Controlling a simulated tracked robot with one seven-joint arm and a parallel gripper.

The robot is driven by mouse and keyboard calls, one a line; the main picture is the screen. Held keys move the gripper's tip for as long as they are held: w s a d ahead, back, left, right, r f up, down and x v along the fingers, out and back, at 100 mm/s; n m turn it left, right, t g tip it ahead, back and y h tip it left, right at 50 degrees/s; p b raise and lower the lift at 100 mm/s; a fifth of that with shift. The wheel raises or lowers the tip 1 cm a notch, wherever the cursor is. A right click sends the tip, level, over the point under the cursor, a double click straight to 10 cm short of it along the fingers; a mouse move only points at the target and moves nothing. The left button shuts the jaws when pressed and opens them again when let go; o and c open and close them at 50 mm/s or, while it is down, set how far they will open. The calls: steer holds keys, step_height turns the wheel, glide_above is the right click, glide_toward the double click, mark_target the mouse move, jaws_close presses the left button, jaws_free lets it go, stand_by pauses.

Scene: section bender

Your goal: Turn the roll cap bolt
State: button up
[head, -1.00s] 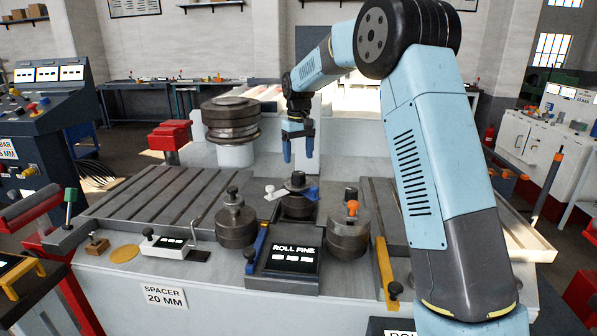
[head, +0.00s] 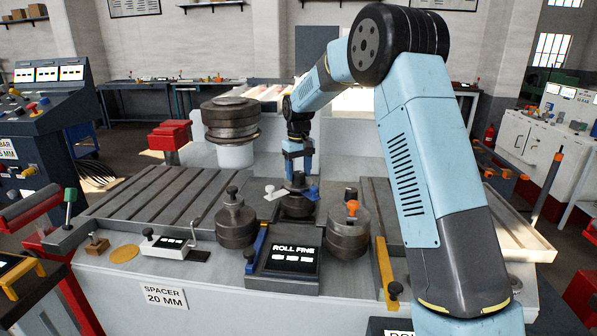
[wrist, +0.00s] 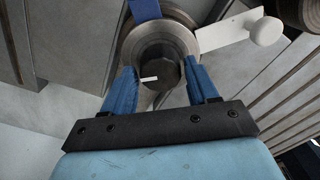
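The roll cap bolt (wrist: 160,72) is a dark hexagonal head with a short white mark, on top of the round steel middle roll (wrist: 178,38). In the head view the middle roll (head: 297,206) stands behind the "ROLL FINE" display. My gripper (head: 299,172) points down right over this roll. In the wrist view its two blue fingers (wrist: 160,72) are open, one on each side of the bolt head, with a gap visible on both sides. How deep the fingertips reach beside the bolt is hard to tell; in the head view they partly hide it.
A white lever with a ball knob (wrist: 265,31) and a blue arm (wrist: 145,8) stick out from the roll cap. The left roll (head: 236,222) and right roll (head: 347,233) with an orange knob flank it. The slotted bed (head: 140,200) at left is clear.

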steer(key=c, duration=0.7)
steer(key=shift+n, duration=0.3)
steer(key=n, duration=0.3)
steer(key=shift+n, duration=2.5)
steer(key=shift+d, duration=0.1)
steer(key=o, duration=1)
steer(key=shift+r, duration=0.1)
